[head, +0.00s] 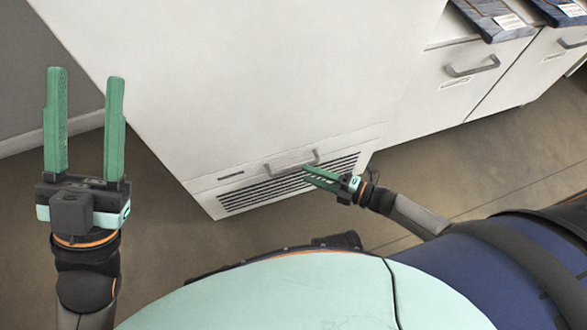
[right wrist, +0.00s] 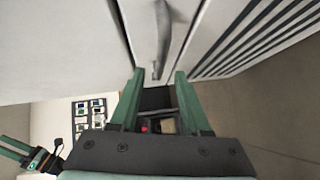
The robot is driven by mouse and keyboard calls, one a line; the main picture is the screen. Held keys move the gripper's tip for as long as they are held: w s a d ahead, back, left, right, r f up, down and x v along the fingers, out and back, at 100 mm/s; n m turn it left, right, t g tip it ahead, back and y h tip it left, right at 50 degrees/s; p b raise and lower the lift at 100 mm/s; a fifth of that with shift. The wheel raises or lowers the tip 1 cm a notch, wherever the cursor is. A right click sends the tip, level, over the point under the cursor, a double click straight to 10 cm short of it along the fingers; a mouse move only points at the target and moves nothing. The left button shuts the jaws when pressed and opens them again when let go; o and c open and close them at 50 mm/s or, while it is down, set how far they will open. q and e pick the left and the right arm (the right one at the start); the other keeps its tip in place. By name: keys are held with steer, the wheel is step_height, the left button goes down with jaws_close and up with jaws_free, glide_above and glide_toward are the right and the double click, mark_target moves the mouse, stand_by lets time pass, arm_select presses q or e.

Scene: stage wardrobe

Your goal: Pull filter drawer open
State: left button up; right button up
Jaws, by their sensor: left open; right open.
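The filter drawer (head: 240,174) is a narrow white panel low on a tall white cabinet, just above a slatted vent. It looks shut. Its grey bar handle (head: 291,163) runs along the panel, and the handle also shows in the right wrist view (right wrist: 163,35). My right gripper (head: 306,175) is open, close to the handle's right part. In the right wrist view its green fingers (right wrist: 160,75) point toward the handle, with nothing between them; whether they touch it I cannot tell. My left gripper (head: 85,75) is open and empty, raised at the left, away from the cabinet.
The vent (head: 255,192) lies just below the drawer. White drawers with grey handles (head: 473,66) stand at the right, with dark folded items (head: 492,18) on top. The brown floor (head: 480,165) in front is mostly clear.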

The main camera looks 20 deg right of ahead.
mark_target(294, 168)
steer(key=b+x, duration=0.1)
steer(key=x, duration=0.5)
steer(key=shift+c, duration=0.3)
jaws_close()
stand_by(1.0)
